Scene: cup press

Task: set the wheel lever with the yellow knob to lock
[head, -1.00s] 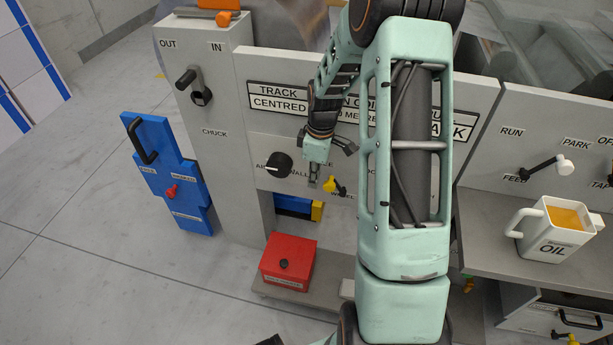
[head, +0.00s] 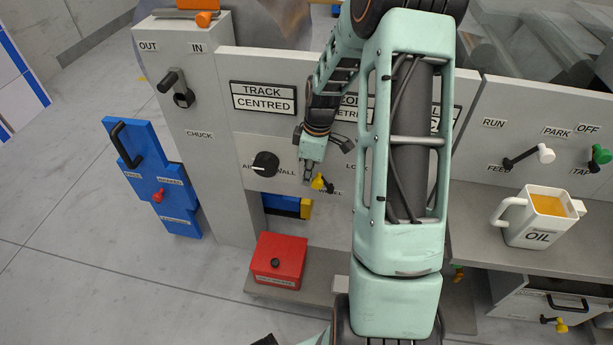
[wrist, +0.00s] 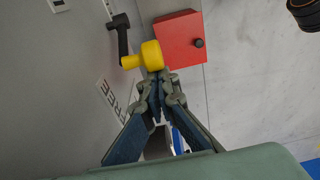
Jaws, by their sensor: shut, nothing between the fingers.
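The wheel lever is a short black arm (wrist: 122,37) with a yellow knob (head: 318,182), mounted on the grey panel. A LOCK label (head: 357,168) sits up and right of the knob in the head view, partly behind my arm. In the wrist view the yellow knob (wrist: 151,55) is just beyond my fingertips, and a FREE label (wrist: 118,102) lies on the panel near it. My gripper (head: 308,180) is shut and empty, close at the knob's left in the head view. I cannot tell whether the fingertips (wrist: 160,82) touch the knob.
A black dial (head: 265,165) is on the panel left of my gripper. A red box (head: 279,259) stands below. A blue panel with a black handle (head: 166,180) is at the left. A white OIL jug (head: 535,220) stands on the right shelf. My forearm covers part of the panel.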

